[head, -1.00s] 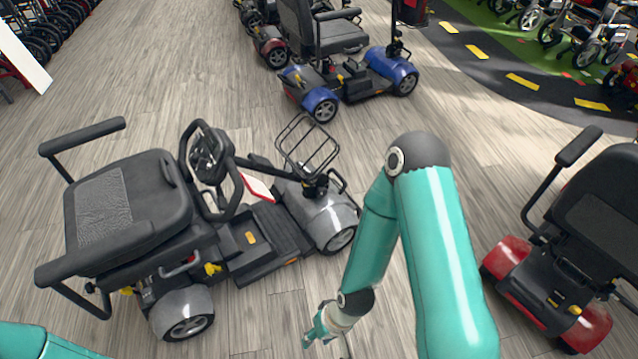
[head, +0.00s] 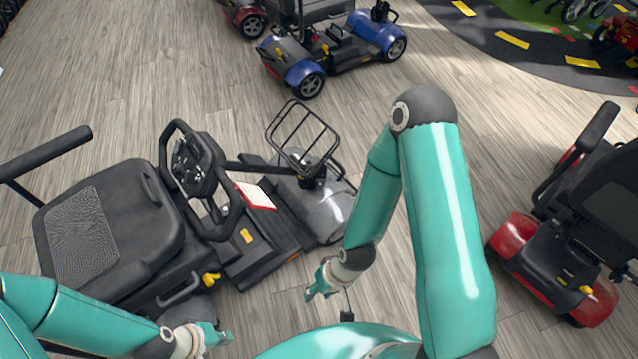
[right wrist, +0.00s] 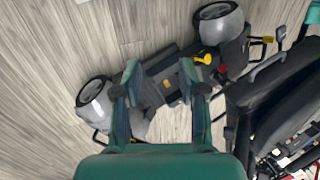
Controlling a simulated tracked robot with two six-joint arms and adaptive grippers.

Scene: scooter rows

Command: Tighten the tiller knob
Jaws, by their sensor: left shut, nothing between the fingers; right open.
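A grey mobility scooter stands left of centre in the head view, with its tiller (head: 197,168) of black loop handles and a dark console. The tiller post slopes right toward a wire basket (head: 303,135) and the grey front cover (head: 325,208). I cannot make out the tiller knob for certain. My left gripper (head: 224,337) is shut and empty, low in the picture near the scooter's rear side. My right gripper (head: 312,293) is open and empty, beside the scooter and apart from it. In the right wrist view its fingers (right wrist: 160,66) spread before the scooter's side.
A yellow lever (head: 210,280) sits under the black seat (head: 105,225). A red scooter (head: 545,260) stands at the right and a blue scooter (head: 335,50) at the back. Wooden floor lies free between them.

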